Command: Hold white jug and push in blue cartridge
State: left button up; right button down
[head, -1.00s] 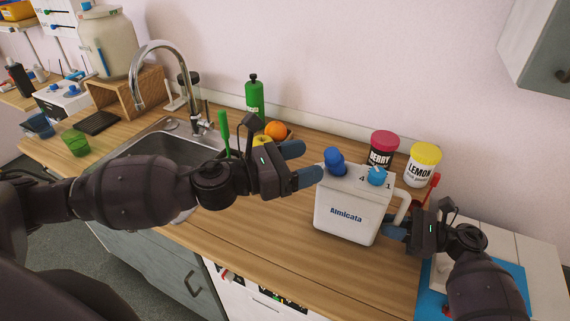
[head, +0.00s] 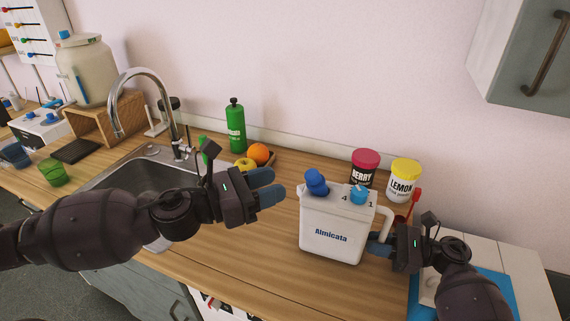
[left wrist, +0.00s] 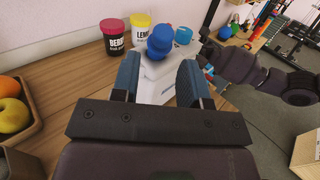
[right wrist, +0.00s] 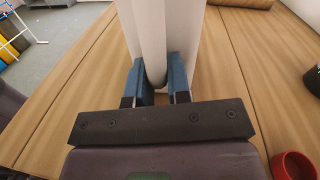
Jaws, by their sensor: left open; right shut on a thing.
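The white jug (head: 330,229), marked "Almicata", stands upright on the wooden counter. The blue cartridge (head: 316,182) sticks up from the left of its top and leans a little; it also shows in the left wrist view (left wrist: 160,42). A lighter blue knob (head: 359,194) sits on the top's right, between the marks 4 and 1. My right gripper (head: 380,246) is shut on the jug's handle (right wrist: 152,45), low on its right side. My left gripper (head: 265,187) is open and empty, to the left of the jug and apart from it, its fingers toward the cartridge.
A berry tub (head: 364,168) and a lemon tub (head: 403,180) stand close behind the jug. A fruit tray with an orange (head: 258,154), a green bottle (head: 235,126) and the sink tap (head: 150,100) are behind my left arm. Counter in front of the jug is clear.

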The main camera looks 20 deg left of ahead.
pick_arm(q)
jog(key=d+r, duration=0.1)
jog(key=r, duration=0.1)
jog(key=w+d+r+m+h, duration=0.1)
jog(key=r, duration=0.1)
jog(key=w+r+m, duration=0.1)
jog(key=r, duration=0.1)
jog(key=shift+w+d+r+h, duration=0.1)
jog(key=shift+d+r+h, duration=0.1)
jog(key=shift+d+h, duration=0.2)
grip_shut()
jog(key=w+d+r+m+g+h, duration=0.1)
jog(key=d+r+m+g+h, duration=0.3)
jog(key=d+r+m+g, duration=0.6)
jog(key=m+g+y, duration=0.3)
jog(key=m+y, duration=0.2)
jog(key=y, duration=1.3)
send_over(316, 170)
jog(key=f, duration=0.6)
jog(key=shift+w+d+f, duration=0.2)
jog(key=shift+d+f, duration=0.2)
jog(key=shift+s+a+n+y, duration=0.15)
jog(key=shift+a+n+y, duration=0.15)
jog(key=shift+a+y, duration=0.15)
jog(key=shift+f, duration=3)
